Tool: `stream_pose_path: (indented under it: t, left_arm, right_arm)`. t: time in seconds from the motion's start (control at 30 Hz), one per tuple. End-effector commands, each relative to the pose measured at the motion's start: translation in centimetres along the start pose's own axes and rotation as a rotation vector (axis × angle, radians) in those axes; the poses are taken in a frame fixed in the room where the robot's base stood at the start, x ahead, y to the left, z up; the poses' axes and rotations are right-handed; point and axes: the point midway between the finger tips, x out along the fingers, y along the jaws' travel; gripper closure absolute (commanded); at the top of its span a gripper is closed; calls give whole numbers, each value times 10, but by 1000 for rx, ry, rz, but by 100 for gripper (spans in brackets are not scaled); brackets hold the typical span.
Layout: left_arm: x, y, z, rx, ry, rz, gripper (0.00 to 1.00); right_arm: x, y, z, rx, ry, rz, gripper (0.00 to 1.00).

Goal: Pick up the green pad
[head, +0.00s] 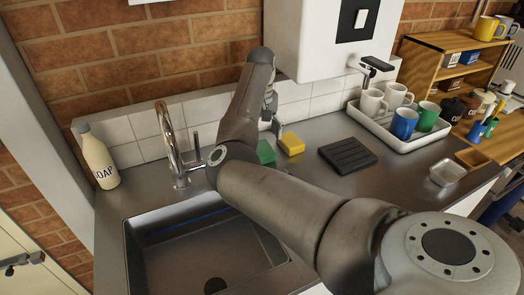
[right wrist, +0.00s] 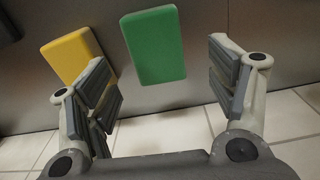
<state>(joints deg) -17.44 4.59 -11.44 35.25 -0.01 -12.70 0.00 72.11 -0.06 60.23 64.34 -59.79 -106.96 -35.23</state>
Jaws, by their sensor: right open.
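The green pad (head: 265,152) lies on the grey metal counter behind the sink, partly hidden by my right arm in the head view. In the right wrist view the green pad (right wrist: 153,45) is a flat block with rounded corners. My right gripper (head: 273,118) is above the counter close to the pads. In the right wrist view my right gripper (right wrist: 160,75) is open, with the green pad seen between its fingers and nothing held. A yellow pad (head: 291,143) lies just right of the green one; it also shows in the wrist view (right wrist: 70,55), near the left finger. My left gripper is not in view.
The sink (head: 205,250) and its tap (head: 172,145) are at the left, with a soap bottle (head: 98,158) beyond. A black ribbed mat (head: 347,155) lies right of the pads. A white tray (head: 397,133) holds mugs. A white wall heater (head: 305,45) hangs above.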

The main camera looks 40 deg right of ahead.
Motion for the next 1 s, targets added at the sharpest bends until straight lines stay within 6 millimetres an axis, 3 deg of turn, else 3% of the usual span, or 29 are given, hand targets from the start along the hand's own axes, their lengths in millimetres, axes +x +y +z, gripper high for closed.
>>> stream_pose_path:
  t: [0.4, 0.67, 1.0]
  left_arm:
    - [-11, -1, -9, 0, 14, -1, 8]
    - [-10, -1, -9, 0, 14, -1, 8]
    - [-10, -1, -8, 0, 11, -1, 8]
  right_arm:
    - [50, 4, 5, 0, -1, -2, 21]
    - [53, 4, 5, 0, 0, -1, 21]
    - [53, 4, 4, 0, 0, -1, 63]
